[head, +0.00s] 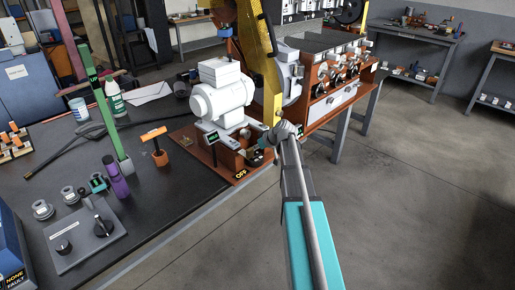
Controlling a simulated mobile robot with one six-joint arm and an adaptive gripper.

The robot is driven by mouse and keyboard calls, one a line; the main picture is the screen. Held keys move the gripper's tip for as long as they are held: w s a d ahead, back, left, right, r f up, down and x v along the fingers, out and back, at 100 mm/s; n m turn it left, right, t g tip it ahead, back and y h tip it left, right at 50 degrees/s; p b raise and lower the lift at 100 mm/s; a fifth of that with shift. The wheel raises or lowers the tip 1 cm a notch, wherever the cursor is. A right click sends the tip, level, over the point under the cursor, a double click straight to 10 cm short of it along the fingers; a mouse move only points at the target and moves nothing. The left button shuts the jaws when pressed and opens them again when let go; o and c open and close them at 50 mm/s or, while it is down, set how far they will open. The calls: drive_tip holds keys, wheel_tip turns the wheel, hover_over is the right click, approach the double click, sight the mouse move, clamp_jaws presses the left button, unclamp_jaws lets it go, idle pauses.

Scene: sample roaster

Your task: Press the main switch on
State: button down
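A white motor-like machine (222,98) stands on a reddish-brown base (190,140) at the table's right edge. A yellow "OFF" label (240,174) is on the base's front corner. A small dark box with a green display (213,137) sits below the machine. I cannot tell for certain which part is the main switch; the area by the label is small and partly covered. My gripper (262,154) is at the base's right front corner, just right of and above the label. Its fingers are too small and dark to tell open from shut, or whether they touch anything.
A grey panel with black knobs (84,238), a purple bottle (115,180), a green upright post (103,110) and an orange T-handle (156,146) stand on the dark table. A yellow arm-like part (262,60) rises close behind my gripper. Open floor (430,200) lies to the right.

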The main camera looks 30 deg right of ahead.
drive_tip(key=shift+a+f+b, duration=0.1)
drive_tip(key=shift+f+b, duration=0.3)
drive_tip(key=shift+f, duration=0.25)
drive_tip(key=shift+s+f, duration=0.1)
